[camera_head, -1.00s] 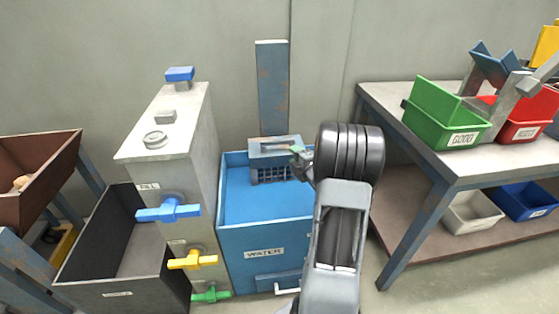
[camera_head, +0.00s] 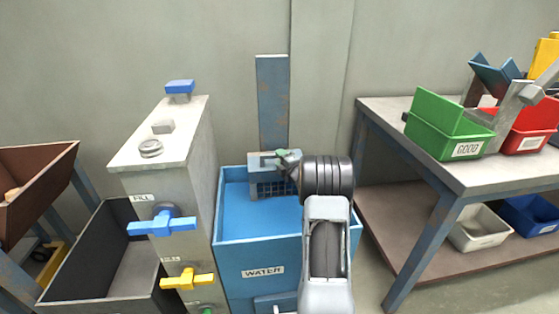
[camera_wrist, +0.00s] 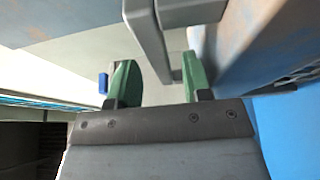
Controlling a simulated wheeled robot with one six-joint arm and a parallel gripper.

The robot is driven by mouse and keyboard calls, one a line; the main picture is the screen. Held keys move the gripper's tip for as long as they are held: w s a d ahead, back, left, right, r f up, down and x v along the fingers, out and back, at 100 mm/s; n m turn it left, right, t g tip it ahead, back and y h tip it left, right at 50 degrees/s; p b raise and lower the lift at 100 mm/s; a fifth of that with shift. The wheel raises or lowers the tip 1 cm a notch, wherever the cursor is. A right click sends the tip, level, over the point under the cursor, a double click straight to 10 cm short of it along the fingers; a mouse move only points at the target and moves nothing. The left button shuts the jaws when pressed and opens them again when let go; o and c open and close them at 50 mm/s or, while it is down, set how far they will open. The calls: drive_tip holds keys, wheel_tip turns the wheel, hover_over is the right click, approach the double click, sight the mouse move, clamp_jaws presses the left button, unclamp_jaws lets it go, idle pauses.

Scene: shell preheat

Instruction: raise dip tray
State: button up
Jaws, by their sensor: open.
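The dip tray (camera_head: 268,188) is a small grey-blue mesh basket at the back of the blue water tank (camera_head: 235,248), in front of an upright blue rusty post (camera_head: 272,105). A grey handle (camera_head: 267,161) stands at its top. My gripper (camera_head: 284,158) is at the tray's top, beside the handle. In the wrist view, my gripper (camera_wrist: 162,82) has its two green fingers apart. A grey handle bar (camera_wrist: 150,40) reaches down into the gap between them. Contact cannot be told. My arm hides the right part of the tank.
A pale cabinet with a blue valve (camera_head: 163,224) and a yellow valve (camera_head: 187,279) stands left of the tank. A workbench (camera_head: 505,172) with a green bin (camera_head: 445,125) and a red bin (camera_head: 527,130) stands to the right.

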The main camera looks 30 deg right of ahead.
drive_tip(key=shift+w, duration=0.6)
clamp_jaws()
